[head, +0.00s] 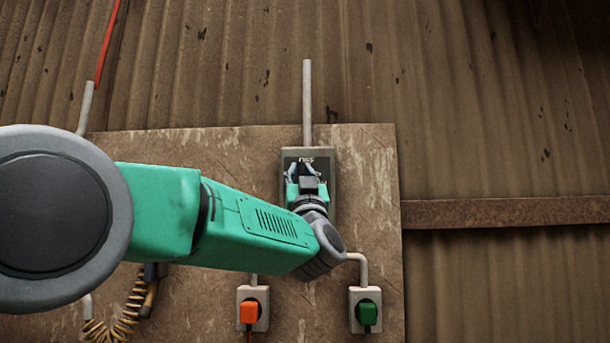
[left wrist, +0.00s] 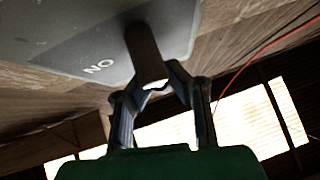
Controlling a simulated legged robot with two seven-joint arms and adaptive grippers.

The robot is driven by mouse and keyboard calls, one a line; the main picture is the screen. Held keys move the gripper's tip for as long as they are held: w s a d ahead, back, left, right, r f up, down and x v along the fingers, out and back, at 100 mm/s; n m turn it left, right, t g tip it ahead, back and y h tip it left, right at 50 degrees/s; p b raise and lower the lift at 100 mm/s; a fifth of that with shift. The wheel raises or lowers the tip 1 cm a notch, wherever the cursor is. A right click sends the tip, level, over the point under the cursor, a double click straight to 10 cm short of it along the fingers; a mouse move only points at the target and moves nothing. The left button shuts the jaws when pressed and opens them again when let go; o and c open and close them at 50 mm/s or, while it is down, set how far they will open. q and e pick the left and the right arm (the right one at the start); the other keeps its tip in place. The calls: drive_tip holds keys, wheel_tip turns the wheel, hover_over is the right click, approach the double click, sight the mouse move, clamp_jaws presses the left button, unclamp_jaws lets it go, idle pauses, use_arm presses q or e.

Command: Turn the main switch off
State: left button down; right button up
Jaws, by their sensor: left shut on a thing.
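The main switch (head: 326,160) is a grey box on the wall board, with the word OFF at its top, partly covered by my left gripper. In the left wrist view its grey face (left wrist: 80,35) shows the word ON, upside down, and a dark lever (left wrist: 142,42) standing out from it. My left gripper (head: 305,172) is in front of the box, just below the OFF label. In the left wrist view its fingers (left wrist: 155,82) are closed around the end of the lever. The lever's exact position is hard to tell in the head view. My right gripper is not in view.
The wooden board (head: 370,180) hangs on a corrugated wall. Below the switch are an orange plug (head: 249,312) and a green plug (head: 367,312) in sockets. A coiled cord (head: 117,322) hangs at lower left. A conduit (head: 307,95) runs up from the switch.

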use_arm(q)
drive_tip(key=shift+d+f, duration=0.1)
drive_tip(key=shift+f, duration=0.2)
drive_tip(key=c, duration=1.7)
unclamp_jaws()
drive_tip(key=shift+c, duration=0.2)
drive_tip(key=shift+o, duration=0.9)
drive_tip(key=shift+s+r, duration=0.1)
drive_tip(key=shift+r, duration=0.1)
drive_tip(key=shift+f, duration=0.1)
drive_tip(key=v, duration=1.2)
